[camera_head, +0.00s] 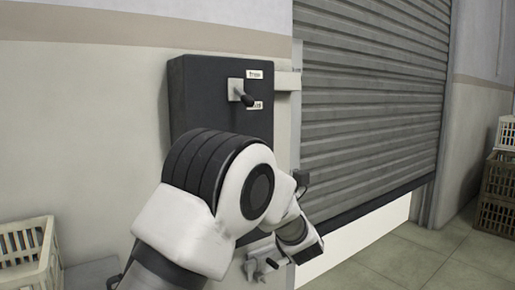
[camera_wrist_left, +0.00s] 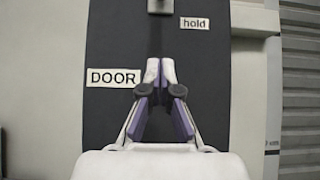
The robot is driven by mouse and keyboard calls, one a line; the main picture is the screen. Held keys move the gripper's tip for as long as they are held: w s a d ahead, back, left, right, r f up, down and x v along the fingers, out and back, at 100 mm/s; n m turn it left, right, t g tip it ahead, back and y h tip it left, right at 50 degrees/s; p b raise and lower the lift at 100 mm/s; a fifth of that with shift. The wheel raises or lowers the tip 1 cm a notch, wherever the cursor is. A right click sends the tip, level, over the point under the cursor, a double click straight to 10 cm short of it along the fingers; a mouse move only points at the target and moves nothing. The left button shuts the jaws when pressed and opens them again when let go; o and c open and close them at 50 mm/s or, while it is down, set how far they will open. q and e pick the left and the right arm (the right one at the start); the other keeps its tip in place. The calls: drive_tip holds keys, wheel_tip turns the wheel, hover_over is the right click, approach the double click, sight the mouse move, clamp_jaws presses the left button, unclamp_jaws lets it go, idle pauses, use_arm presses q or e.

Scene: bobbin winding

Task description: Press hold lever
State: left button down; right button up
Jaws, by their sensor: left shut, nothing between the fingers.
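The hold lever (camera_head: 241,94) is a dark handle with a knob on a pale plate, high on a dark control box (camera_head: 205,92). The plate (camera_wrist_left: 160,5) also shows at the top edge of the left wrist view. The "hold" label (camera_wrist_left: 195,23) is to its lower right. My left gripper (camera_wrist_left: 160,70) is shut and empty, its tips pointing at the box front below the plate. I cannot tell whether the tips touch the lever or box. In the head view my left arm hides the gripper and the lower box.
A "DOOR" label (camera_wrist_left: 114,77) is on the box, left of the fingers. A grey roller shutter (camera_head: 370,90) is to the right, with a bright gap beneath. Crates stand left (camera_head: 28,255) and right (camera_head: 497,190).

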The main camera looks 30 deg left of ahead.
sight(244, 96)
use_arm(q)
drive_tip(key=p+x, duration=0.1)
drive_tip(key=x, duration=0.6)
drive_tip(key=shift+a+r, duration=0.25)
drive_tip(key=shift+r, duration=0.1)
drive_tip(key=r, duration=0.1)
drive_tip(key=d+r, duration=0.1)
drive_tip(key=r, duration=0.1)
drive_tip(key=shift+s+d+r, duration=0.2)
drive_tip(key=shift+s+d, duration=0.05)
drive_tip(key=shift+d, duration=0.15)
